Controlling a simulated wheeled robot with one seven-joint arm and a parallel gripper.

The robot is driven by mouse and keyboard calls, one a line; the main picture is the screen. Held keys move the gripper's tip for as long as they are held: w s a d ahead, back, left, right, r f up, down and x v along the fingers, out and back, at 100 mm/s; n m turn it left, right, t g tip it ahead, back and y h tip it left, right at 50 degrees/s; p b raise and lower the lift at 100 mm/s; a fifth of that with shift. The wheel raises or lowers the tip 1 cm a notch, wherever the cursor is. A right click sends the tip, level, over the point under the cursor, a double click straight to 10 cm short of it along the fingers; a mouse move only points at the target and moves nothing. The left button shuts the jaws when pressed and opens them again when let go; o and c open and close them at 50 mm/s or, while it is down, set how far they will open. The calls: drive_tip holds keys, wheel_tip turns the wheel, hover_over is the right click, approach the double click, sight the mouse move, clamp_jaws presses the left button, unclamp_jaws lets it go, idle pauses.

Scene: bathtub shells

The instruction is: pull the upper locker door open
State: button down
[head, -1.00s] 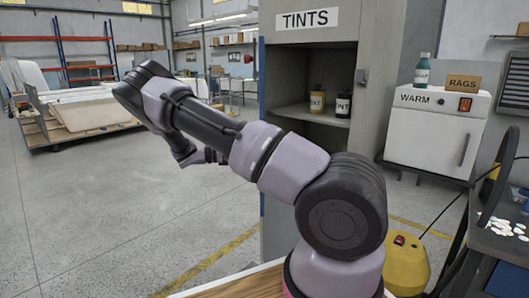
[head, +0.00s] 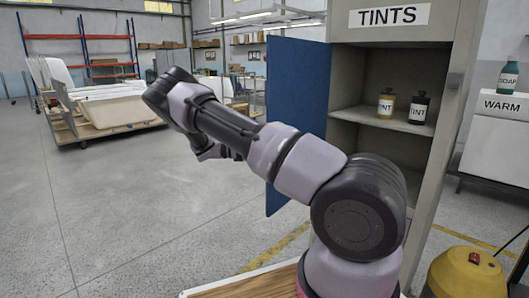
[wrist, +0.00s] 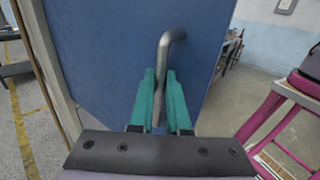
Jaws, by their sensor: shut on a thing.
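The upper locker door (head: 296,85) is blue and stands swung out from the left side of the grey locker (head: 460,90), which bears a TINTS sign (head: 389,16). The locker's upper compartment is open to view. In the wrist view the blue door (wrist: 100,50) fills the middle, with a bent grey bar handle (wrist: 163,48) on it. My gripper (wrist: 160,76) has teal fingers on both sides of the handle's lower part and is shut on it. In the head view my arm covers part of the door, and I cannot make out the gripper or handle.
A yellow bottle (head: 386,103) and a black bottle (head: 419,108) stand on the locker shelf. A white WARM cabinet (head: 496,140) and a yellow machine (head: 465,275) are at the right. Open floor (head: 120,215) lies to the left. A pink frame (wrist: 268,125) shows in the wrist view.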

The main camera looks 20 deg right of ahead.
drive_tip(key=shift+w, duration=0.15)
drive_tip(key=c, duration=1.2)
unclamp_jaws()
drive_tip(key=shift+o, duration=0.2)
drive_tip(key=v, duration=1)
drive_tip(key=shift+w+a, duration=0.2)
drive_tip(key=shift+a, duration=0.1)
